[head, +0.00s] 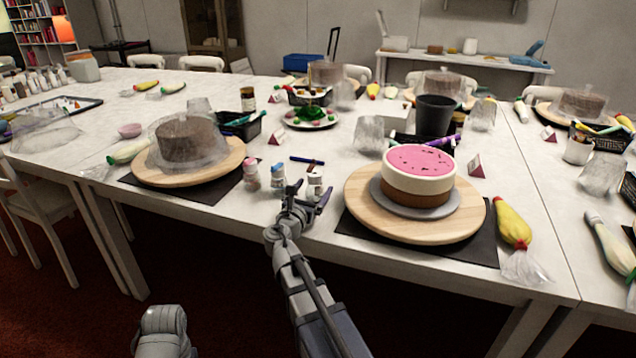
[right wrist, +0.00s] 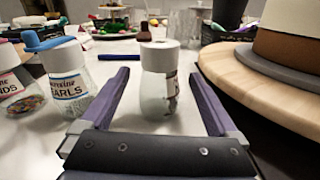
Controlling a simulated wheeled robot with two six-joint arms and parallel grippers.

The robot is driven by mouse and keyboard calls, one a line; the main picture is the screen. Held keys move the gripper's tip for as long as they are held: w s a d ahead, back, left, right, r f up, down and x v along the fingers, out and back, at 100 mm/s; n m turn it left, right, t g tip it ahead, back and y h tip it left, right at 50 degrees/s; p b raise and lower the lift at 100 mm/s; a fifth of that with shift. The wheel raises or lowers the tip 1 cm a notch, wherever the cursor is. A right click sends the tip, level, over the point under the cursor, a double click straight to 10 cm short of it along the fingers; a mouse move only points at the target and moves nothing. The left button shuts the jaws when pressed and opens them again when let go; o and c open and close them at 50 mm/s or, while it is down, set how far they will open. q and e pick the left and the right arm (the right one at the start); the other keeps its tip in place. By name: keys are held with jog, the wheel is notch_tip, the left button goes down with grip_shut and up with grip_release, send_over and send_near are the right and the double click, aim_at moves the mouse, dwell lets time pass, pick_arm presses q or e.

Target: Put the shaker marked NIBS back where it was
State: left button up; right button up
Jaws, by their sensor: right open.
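A small white-lidded shaker (right wrist: 157,92) stands upright between the spread fingers of my right gripper (head: 308,193) in the right wrist view, with gaps on both sides. It also shows in the head view (head: 315,181). Its label is turned to the right and I cannot read it. Two more shakers stand to its left: one whose label ends in PEARLS (right wrist: 68,82) and one whose label ends in NDS (right wrist: 17,90). They show in the head view too (head: 278,175) (head: 251,176). My right gripper is open and empty. My left gripper is out of view.
A pink-topped cake (head: 419,170) stands on a wooden turntable (head: 362,202) right of my right gripper. A covered brown cake stands on another turntable (head: 227,166) to the left. A pen (head: 307,160) lies behind the shakers. The tabletop in front of the shakers is clear.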

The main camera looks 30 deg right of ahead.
jog(key=v, duration=0.7)
dwell(1.0)
